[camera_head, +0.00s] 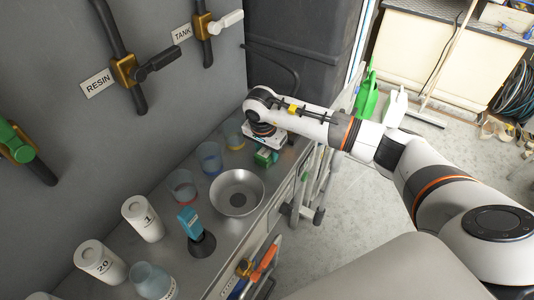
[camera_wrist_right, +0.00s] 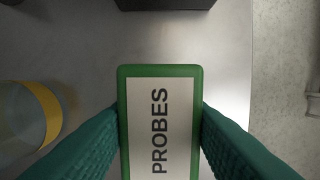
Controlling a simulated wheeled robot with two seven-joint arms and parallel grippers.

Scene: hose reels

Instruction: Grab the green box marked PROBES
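The green box marked PROBES (camera_wrist_right: 160,120) fills the lower middle of the right wrist view, its white label facing the camera. In the head view the box (camera_head: 266,157) sits on the grey bench near its right edge, just below my right gripper (camera_head: 263,141). In the wrist view my right gripper (camera_wrist_right: 160,112) has one teal finger along each long side of the box. The fingertips come up to the box edges; whether they press on it I cannot tell. My left gripper is not in view.
A metal bowl (camera_head: 237,193), a blue-banded glass (camera_head: 209,158) and a yellow-banded glass (camera_head: 233,133) stand near the box. White canisters (camera_head: 143,218) and a blue item on a dark stand (camera_head: 190,224) are further left. A dark block (camera_wrist_right: 166,4) lies beyond the box.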

